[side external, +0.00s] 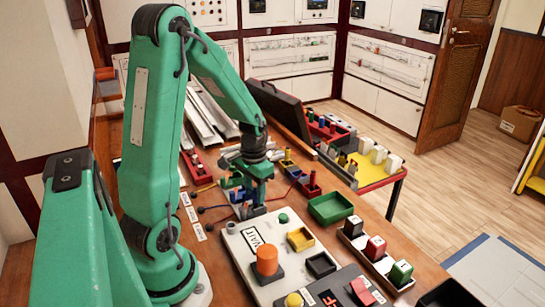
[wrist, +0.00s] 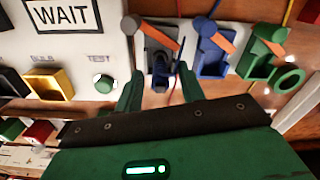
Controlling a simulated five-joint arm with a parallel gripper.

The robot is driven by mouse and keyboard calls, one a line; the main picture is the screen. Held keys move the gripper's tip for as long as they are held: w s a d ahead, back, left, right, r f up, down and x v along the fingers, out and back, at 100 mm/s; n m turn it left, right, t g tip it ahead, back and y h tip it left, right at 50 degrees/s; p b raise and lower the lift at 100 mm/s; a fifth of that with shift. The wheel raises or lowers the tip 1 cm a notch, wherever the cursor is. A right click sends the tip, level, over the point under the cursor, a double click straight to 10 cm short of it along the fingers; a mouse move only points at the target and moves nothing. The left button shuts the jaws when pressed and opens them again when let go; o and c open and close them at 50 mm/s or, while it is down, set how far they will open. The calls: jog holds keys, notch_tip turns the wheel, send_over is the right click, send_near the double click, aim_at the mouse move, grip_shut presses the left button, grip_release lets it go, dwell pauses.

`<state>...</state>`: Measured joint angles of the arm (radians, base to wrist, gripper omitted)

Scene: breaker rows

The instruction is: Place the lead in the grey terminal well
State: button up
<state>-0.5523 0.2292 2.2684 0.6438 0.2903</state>
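The grey terminal well (wrist: 153,82) shows in the wrist view beside the white WAIT panel, with a dark knob and orange lever above it. A small dark upright piece (wrist: 163,66), seemingly the lead's end, stands at the well, with a thin red wire near it. I cannot tell how deep it sits. My gripper (wrist: 160,92) has its two green fingers apart, one on each side of this piece, with gaps visible. In the side view my gripper (side external: 254,208) points down near the panel's back edge and hides the well.
A blue well (wrist: 212,62) and a green well (wrist: 258,62) stand to the right. The white panel (wrist: 75,50) carries a green TEST button (wrist: 103,83). An orange cylinder (side external: 267,261), a green tray (side external: 331,208) and lettered blocks (side external: 375,247) stand nearby.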

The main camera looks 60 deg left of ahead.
notch_tip(320, 180, up, 10)
jog(key=shift+r, duration=0.25)
dwell(0.3)
jog(key=shift+d, duration=0.15)
dwell(0.4)
jog(key=s+d+r+m+t, duration=0.1)
jog(key=s+d+r+t, duration=0.1)
jog(key=d, duration=0.6)
jog(key=s+d+r+m+t, duration=0.2)
jog(key=d+r, duration=0.4)
jog(key=d, duration=0.3)
jog(key=shift+s+r+t, duration=0.25)
jog(key=shift+s+t, duration=0.55)
jog(key=shift+s, duration=0.15)
jog(key=shift+c, duration=0.2)
